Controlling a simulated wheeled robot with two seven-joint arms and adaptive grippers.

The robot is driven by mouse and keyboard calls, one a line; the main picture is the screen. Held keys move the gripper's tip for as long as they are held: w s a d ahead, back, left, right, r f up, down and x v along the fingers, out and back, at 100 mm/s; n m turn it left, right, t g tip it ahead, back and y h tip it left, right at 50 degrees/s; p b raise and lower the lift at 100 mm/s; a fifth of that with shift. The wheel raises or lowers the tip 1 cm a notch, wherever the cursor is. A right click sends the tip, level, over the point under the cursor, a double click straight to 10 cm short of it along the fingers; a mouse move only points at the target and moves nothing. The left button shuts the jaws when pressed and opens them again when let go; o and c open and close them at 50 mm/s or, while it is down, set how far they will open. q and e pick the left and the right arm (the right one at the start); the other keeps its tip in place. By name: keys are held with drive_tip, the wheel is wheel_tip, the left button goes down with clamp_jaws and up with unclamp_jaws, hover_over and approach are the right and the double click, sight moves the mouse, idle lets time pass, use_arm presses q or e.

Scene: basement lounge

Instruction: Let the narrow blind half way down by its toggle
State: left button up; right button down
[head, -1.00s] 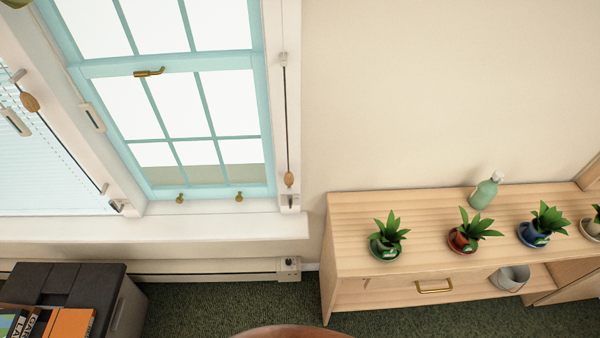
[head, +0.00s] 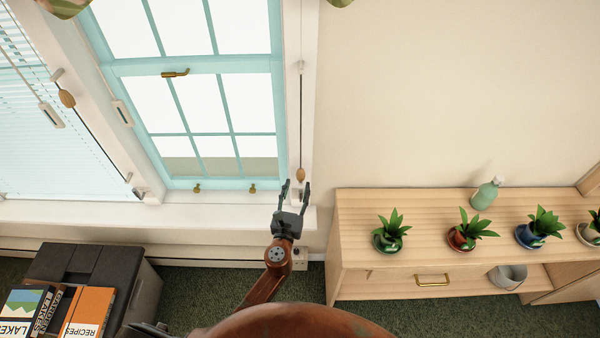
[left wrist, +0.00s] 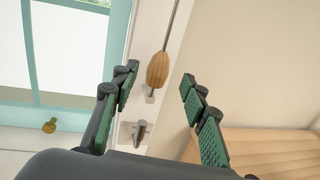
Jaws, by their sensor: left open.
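A wooden toggle (head: 301,174) hangs on a thin cord (head: 301,110) down the white frame right of the narrow teal window (head: 205,115). In the left wrist view the toggle (left wrist: 158,70) hangs beyond the fingertips, between the two fingers in the picture. My left gripper (head: 293,186) is open and empty, pointing up just below the toggle, with no visible contact. A metal hook (left wrist: 139,132) sits on the frame below the toggle. The narrow blind itself is not clearly visible; the window panes look uncovered. My right gripper is out of view.
A wider slatted blind (head: 45,150) at left has its own wooden toggle (head: 67,98). The window sill (head: 225,212) runs below the window. A wooden shelf unit (head: 400,270) with potted plants and a green bottle (head: 485,194) stands right. Books (head: 88,310) lie at lower left.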

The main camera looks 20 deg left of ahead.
sight(300, 176)
use_arm(q)
drive_tip(key=w, duration=0.7)
drive_tip(key=shift+a+f+b, duration=0.15)
drive_tip(key=shift+a+b, duration=0.15)
drive_tip(key=shift+c, duration=0.2)
clamp_jaws()
